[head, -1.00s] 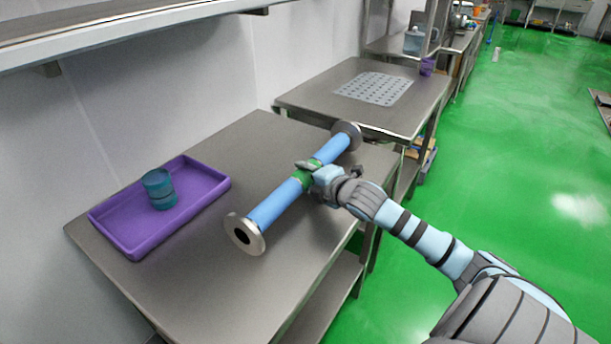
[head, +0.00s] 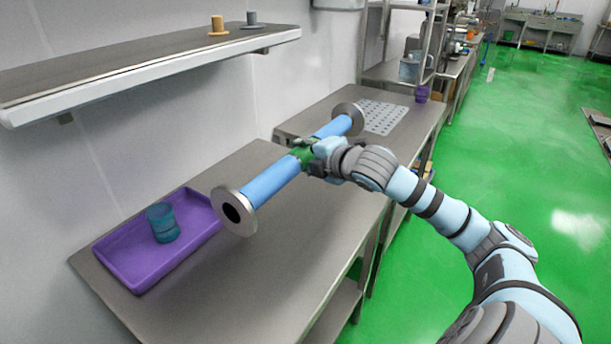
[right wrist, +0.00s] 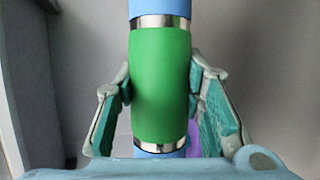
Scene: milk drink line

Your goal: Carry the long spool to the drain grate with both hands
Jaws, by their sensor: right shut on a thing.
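The long spool is a blue tube (head: 272,180) with a green middle band and a round grey metal flange at each end. My right gripper (head: 308,154) is shut on the green band and holds the spool above the near table. In the right wrist view the green band (right wrist: 161,85) lies between my right gripper's two fingers (right wrist: 161,105). The drain grate (head: 382,117) is a pale perforated plate on the far table, partly hidden behind the spool's far flange. My left gripper is not in view.
A purple tray (head: 128,278) with a teal cup-like piece (head: 162,222) in it lies on the near table (head: 240,275). A wall shelf (head: 120,62) holds small orange and grey pieces. A small purple cup (head: 421,94) stands beyond the grate.

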